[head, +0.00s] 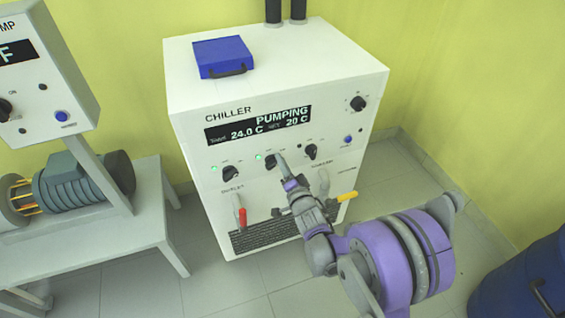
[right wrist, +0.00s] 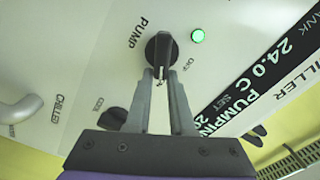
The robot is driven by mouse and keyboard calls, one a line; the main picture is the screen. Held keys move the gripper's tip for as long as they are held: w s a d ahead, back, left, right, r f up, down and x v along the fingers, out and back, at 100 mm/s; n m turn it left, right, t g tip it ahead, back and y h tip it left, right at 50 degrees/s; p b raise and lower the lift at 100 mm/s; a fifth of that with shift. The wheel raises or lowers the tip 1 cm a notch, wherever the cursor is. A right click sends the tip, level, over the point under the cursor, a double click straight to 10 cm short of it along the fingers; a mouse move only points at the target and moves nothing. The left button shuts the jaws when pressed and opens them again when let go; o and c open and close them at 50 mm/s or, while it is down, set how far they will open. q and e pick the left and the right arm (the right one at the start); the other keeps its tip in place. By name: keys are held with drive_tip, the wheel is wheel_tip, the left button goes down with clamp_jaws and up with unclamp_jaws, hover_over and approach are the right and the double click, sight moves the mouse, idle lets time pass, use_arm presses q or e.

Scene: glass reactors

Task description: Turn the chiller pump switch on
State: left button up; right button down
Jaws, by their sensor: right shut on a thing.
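The white chiller (head: 190,95) stands against the yellow wall, its display (head: 258,125) reading PUMPING, 24.0 C and 20 C. The pump switch is a black rotary knob (head: 270,161) on its front panel, with a lit green lamp (head: 258,157) at its upper left. My right gripper (head: 280,163) reaches the knob from the front. In the right wrist view, my gripper's fingers (right wrist: 161,75) are closed on the sides of the knob (right wrist: 160,48), under the PUMP label. The green lamp (right wrist: 198,35) is lit beside it. My left gripper is not in view.
Other black knobs (head: 231,173) (head: 310,151) sit on both sides of the pump switch. Below are a red-handled valve (head: 242,218) and a yellow-handled valve (head: 347,196). A pump bench (head: 105,230) stands left, a blue barrel (head: 520,280) at lower right.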

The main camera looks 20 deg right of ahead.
drive_tip(key=shift+a+f, duration=0.15)
drive_tip(key=shift+a, duration=0.1)
drive_tip(key=c, duration=0.8)
unclamp_jaws()
drive_tip(key=s, duration=0.5)
drive_tip(key=s+p, duration=0.1)
drive_tip(key=s, duration=0.5)
drive_tip(key=shift+d, duration=0.2)
drive_tip(key=shift+w, duration=0.1)
